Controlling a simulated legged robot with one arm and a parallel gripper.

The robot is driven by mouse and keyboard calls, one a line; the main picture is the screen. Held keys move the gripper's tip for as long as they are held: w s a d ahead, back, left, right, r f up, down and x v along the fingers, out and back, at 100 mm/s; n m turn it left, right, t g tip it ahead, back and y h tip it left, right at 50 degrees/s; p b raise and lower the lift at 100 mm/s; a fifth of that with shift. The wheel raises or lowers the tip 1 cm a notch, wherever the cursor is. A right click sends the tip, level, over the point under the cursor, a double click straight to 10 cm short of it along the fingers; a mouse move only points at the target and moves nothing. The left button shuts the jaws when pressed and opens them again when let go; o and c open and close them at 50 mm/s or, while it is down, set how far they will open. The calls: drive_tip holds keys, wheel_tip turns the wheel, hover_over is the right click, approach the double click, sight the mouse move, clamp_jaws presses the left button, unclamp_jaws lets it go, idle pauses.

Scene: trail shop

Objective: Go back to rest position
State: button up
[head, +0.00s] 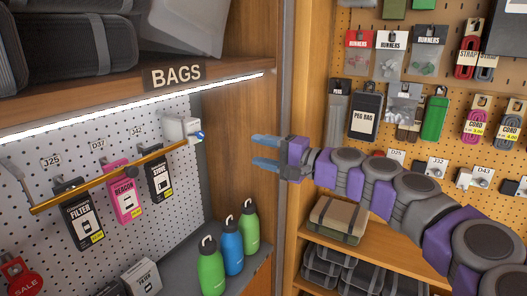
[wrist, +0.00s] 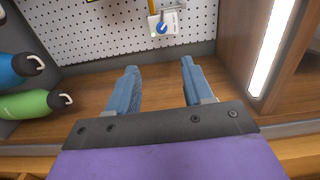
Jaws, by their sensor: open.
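My purple arm reaches in from the right in the head view. My gripper (head: 262,153) has blue fingers, which are apart with nothing between them. It is in front of the wooden side panel of the BAGS bay, right of the yellow rod's end. In the wrist view my gripper (wrist: 157,85) also shows two separated blue fingers over a brown wooden surface. The fingers touch nothing that I can see.
A yellow rod (head: 110,175) with a white end block (head: 183,130) crosses the pegboard, near hanging black and pink packages. Green and blue bottles (head: 232,247) stand below. A pegboard with hanging goods (head: 445,50) is behind my arm. A rolled pack (head: 338,220) lies on a lower shelf.

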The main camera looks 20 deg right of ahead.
drive_tip(key=shift+a, duration=0.15)
drive_tip(key=s+a+f+n+g+h, duration=0.1)
drive_tip(key=s+a+f+n+g, duration=0.35)
drive_tip(key=s+a, duration=0.4)
drive_tip(key=s+a+f+n+g, duration=0.4)
drive_tip(key=s+a+g, duration=0.15)
drive_tip(key=a, duration=0.65)
drive_tip(key=s+f+n+g+h, duration=0.3)
drive_tip(key=s+f+h, duration=0.2)
drive_tip(key=s+f, duration=0.7)
drive_tip(key=s+d+f+g+h, duration=0.3)
drive_tip(key=s+d+f, duration=0.3)
drive_tip(key=s+d, duration=0.3)
drive_tip(key=s+m+h, duration=0.1)
drive_tip(key=s, duration=0.2)
drive_tip(key=shift+d+f+h, duration=0.3)
drive_tip(key=shift+s, duration=0.1)
